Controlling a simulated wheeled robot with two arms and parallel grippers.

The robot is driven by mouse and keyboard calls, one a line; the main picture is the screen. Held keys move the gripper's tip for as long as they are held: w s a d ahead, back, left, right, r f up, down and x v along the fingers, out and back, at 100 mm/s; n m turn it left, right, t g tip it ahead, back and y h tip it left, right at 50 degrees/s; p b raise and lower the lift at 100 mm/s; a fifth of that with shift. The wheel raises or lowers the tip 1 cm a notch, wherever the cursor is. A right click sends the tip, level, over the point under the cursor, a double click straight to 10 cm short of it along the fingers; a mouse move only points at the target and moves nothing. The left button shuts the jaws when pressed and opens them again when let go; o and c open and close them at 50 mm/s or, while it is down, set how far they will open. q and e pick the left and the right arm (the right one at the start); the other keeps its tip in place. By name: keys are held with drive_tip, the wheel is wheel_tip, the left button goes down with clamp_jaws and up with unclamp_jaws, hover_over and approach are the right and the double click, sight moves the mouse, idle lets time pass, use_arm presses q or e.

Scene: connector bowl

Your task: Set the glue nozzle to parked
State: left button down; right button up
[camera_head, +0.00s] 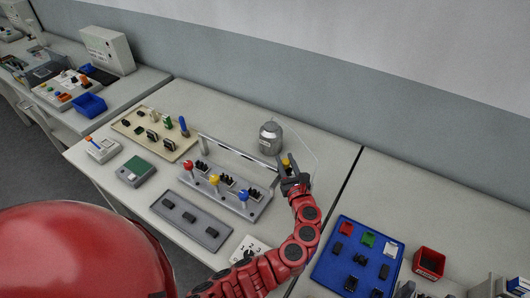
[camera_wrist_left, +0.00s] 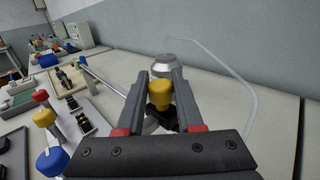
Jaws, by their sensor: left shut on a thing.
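My left gripper (camera_head: 286,164) is at the right end of the fixture, in front of the silver glue pot (camera_head: 270,137). In the left wrist view its two fingers (camera_wrist_left: 161,77) are shut on a yellow knob-like piece (camera_wrist_left: 160,93) with a black part below it. This looks like the glue nozzle, but I cannot tell for sure. A thin pale hose (camera_wrist_left: 243,88) arcs from the pot (camera_wrist_left: 170,61) down to the right of the fingers. The lower part of the held piece is hidden by the gripper. My right gripper is not in view.
The fixture (camera_head: 222,198) carries red, yellow and blue knobs and a metal rail (camera_head: 236,157). A grey tray (camera_head: 190,219) lies in front of it, a beige board (camera_head: 150,124) behind left. A blue tray (camera_head: 334,264) and red bin (camera_head: 429,262) are right. Bare table lies right of the pot.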

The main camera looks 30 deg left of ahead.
use_arm(q)
drive_tip(key=d, duration=0.5)
drive_tip(key=shift+s, duration=0.2)
drive_tip(key=c, duration=0.8)
unclamp_jaws()
drive_tip(key=shift+c, duration=0.2)
drive_tip(key=o, duration=0.3)
drive_tip(key=shift+d, duration=0.2)
drive_tip(key=shift+a, duration=0.1)
